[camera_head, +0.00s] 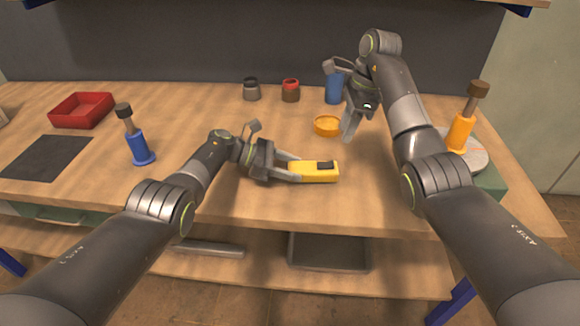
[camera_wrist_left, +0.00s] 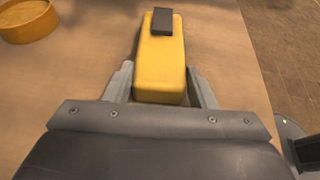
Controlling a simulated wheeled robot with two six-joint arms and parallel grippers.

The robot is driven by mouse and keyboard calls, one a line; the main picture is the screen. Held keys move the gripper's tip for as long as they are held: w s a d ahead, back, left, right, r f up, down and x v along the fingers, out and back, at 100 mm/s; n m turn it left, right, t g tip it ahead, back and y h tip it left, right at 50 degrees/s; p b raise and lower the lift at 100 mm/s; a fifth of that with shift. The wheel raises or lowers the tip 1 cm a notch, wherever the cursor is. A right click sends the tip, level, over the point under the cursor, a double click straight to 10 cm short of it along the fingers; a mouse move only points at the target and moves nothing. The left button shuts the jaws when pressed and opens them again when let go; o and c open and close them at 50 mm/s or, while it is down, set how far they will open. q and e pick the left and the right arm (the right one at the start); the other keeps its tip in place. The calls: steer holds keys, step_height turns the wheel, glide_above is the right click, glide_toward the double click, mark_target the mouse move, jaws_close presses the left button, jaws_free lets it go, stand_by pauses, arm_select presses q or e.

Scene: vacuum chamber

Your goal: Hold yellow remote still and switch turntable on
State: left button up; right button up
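The yellow remote (camera_head: 318,173) lies on the table's front middle, with a dark raised button on top. It also shows in the left wrist view (camera_wrist_left: 161,65), its near end between the fingers. My left gripper (camera_head: 292,170) has its fingertips against both sides of that end. My right gripper (camera_head: 350,125) hangs above the table, right of the orange dish, pointing down; its finger gap cannot be made out. The turntable (camera_head: 479,159) is a pale disc on a green base at the right, partly hidden by my right arm. An orange-handled tool (camera_head: 462,132) stands on it.
An orange dish (camera_head: 327,126) sits behind the remote. A blue-handled tool (camera_head: 138,147) stands left of my left gripper. A red tray (camera_head: 82,110) and a dark mat (camera_head: 46,157) are at the left. A blue cylinder (camera_head: 333,90) and two small jars stand at the back.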

arm_select(q)
steer(key=c, duration=0.5)
steer(key=shift+c, duration=0.2)
arm_select(e)
steer(key=shift+c, duration=0.8)
steer(key=shift+m, duration=0.3)
steer(key=c, duration=0.5)
steer(key=shift+d+m, duration=0.15)
steer(key=shift+m, duration=0.35)
jaws_close()
steer(key=d+r+m+y, duration=0.1)
steer(key=m, duration=1)
steer(key=d+r+m+y, duration=0.1)
steer(key=d+m+y, duration=0.1)
steer(key=m, duration=1)
steer(key=d+r+m+y, duration=0.1)
steer(key=m+y, duration=0.1)
steer(key=m, duration=0.9)
steer(key=shift+s+d+r, duration=0.1)
steer(key=shift+d+r, duration=0.05)
steer(key=shift+r, duration=0.05)
